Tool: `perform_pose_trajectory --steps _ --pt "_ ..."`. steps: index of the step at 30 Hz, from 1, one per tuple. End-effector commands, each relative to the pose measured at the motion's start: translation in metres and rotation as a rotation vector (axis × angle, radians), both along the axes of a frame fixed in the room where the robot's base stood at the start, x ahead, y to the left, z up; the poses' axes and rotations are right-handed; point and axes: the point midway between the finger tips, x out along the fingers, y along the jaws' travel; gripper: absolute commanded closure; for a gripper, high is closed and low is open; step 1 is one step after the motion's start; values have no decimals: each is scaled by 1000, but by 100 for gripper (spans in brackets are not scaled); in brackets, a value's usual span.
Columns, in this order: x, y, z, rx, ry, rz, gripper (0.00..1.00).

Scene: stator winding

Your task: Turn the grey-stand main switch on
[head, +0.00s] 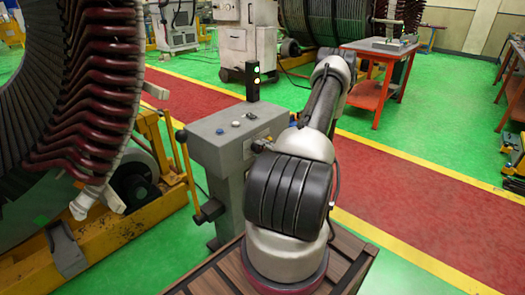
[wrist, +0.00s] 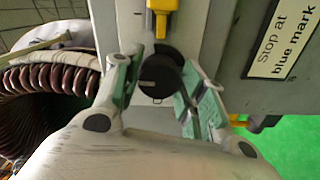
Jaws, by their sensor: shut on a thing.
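The grey stand (head: 222,133) is left of my arm in the head view, with small buttons on its sloped top. In the wrist view its grey face (wrist: 215,35) fills the upper middle. The main switch, a round black knob (wrist: 165,68), sits on that face with a pale mark on its left side, lying roughly level. My gripper (wrist: 159,84) is around the knob, one green-padded finger on each side, shut on it. In the head view my arm hides most of the gripper and the knob.
A yellow part (wrist: 162,15) is just above the knob. A "Stop at blue mark" sign (wrist: 280,40) is at upper right. A signal light (head: 253,82) on the stand glows green. The large stator (head: 75,95) stands close on the left. A red table (head: 378,62) is behind.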

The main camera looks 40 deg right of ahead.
Motion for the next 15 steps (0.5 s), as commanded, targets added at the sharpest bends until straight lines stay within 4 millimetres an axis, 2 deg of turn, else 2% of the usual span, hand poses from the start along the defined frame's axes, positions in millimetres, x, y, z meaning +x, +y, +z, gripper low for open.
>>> perform_pose_trajectory --steps 6,7,10,15 --pt "-1 0 -2 2 4 -2 83" --pt "-1 0 -2 2 4 -2 56" --pt "-1 0 -1 2 3 -2 38" --pt "0 0 -1 0 2 -1 38"
